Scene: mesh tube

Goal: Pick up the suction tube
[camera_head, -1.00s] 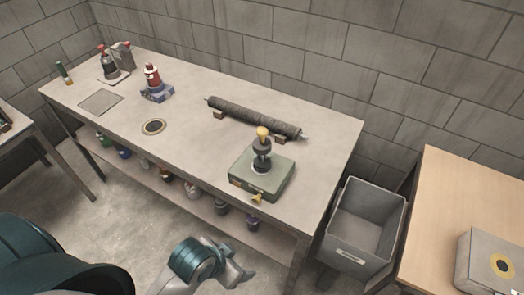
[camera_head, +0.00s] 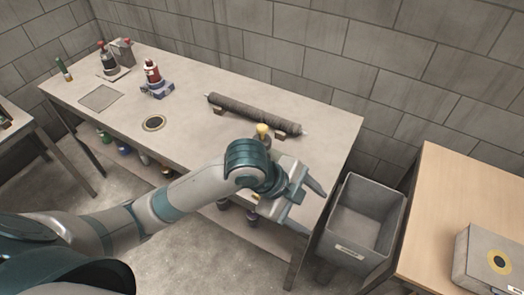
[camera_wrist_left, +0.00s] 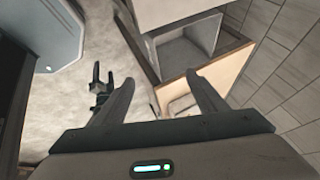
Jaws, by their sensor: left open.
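The suction tube, which I take to be the long dark mesh-covered cylinder (camera_head: 255,116), lies on small brown supports towards the back of the grey table. My left gripper (camera_head: 312,208) is open and empty, over the table's front right part, apart from the tube and nearer to me. Its two fingers spread in the left wrist view (camera_wrist_left: 162,82), with nothing between them; the tube does not show there. A small dark two-pronged shape (camera_wrist_left: 102,85) in the left wrist view looks like my right gripper; its jaws are too small to judge.
My left arm largely hides the green box; its yellow-topped fitting (camera_head: 262,131) shows.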

